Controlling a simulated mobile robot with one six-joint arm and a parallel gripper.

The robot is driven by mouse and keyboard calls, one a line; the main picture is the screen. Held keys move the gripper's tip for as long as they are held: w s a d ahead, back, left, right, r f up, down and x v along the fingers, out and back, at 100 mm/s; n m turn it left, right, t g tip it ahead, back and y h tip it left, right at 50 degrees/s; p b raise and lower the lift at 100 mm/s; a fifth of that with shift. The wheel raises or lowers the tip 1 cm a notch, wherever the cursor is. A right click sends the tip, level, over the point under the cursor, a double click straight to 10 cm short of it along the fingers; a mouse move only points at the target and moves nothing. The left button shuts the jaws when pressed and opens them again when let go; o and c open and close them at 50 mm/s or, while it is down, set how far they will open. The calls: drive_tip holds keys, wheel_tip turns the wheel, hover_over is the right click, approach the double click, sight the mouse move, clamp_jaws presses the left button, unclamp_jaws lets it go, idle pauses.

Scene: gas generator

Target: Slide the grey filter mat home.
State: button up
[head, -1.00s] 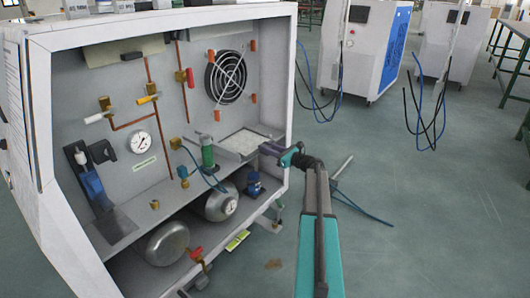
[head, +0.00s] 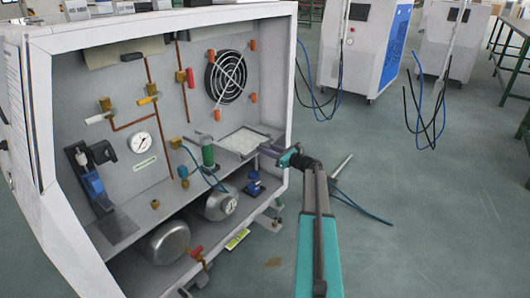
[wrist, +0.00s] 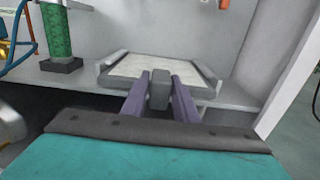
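The grey filter mat (wrist: 150,66) is a pale, flat panel in a grey frame, with a dark grey block-shaped tab (wrist: 158,88) on its near edge. It lies at the edge of the cabinet's shelf, and it also shows in the head view (head: 243,142) below the fan. My gripper (wrist: 160,88) has its two purple fingers on either side of the tab, seemingly touching it. In the head view my gripper (head: 268,151) reaches in from the right at the mat's near right corner. How far the mat sits in its seat is hard to tell.
A green cylinder (head: 208,151) stands on the shelf left of the mat. The cabinet's right wall post (wrist: 284,75) rises to the right. A fan (head: 225,77) is on the back wall. A blue-topped part (head: 254,187) is below the shelf.

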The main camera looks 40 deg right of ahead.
drive_tip(key=shift+o, duration=1.4)
drive_tip(key=shift+f, duration=0.2)
drive_tip(key=shift+s+d+r, duration=0.1)
drive_tip(key=shift+s, duration=0.05)
drive_tip(key=shift+s+d, duration=0.1)
drive_tip(key=shift+s, duration=0.45)
drive_tip(key=p+v, duration=0.3)
drive_tip(key=v, duration=0.9)
drive_tip(key=shift+s, duration=0.25)
